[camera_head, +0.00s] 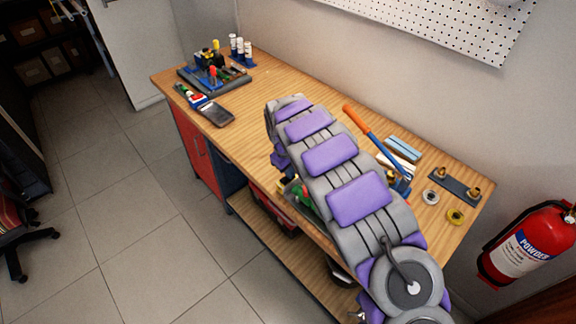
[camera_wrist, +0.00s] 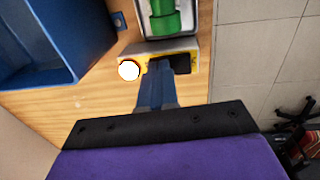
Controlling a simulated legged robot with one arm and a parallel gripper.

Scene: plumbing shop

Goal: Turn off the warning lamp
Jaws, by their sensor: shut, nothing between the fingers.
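In the wrist view, a round, bright white light (camera_wrist: 128,70), which looks like the warning lamp lit up, sits at the left end of a small grey-and-yellow box (camera_wrist: 184,48). A dark patch shows on the right part of the box's yellow face. My gripper (camera_wrist: 160,68) is shut and empty. Its blue fingers point at the yellow face, just right of the light, and their tips overlap it in the picture. I cannot tell whether they touch it. In the head view my arm covers the lamp and the gripper.
In the wrist view a blue bin (camera_wrist: 45,40) stands left of the lamp, and a green part (camera_wrist: 170,18) lies beyond the box. In the head view the wooden workbench (camera_head: 250,115) holds tools, a dark handheld device (camera_head: 216,115) and an orange-handled tool (camera_head: 358,120). A fire extinguisher (camera_head: 530,245) is at right.

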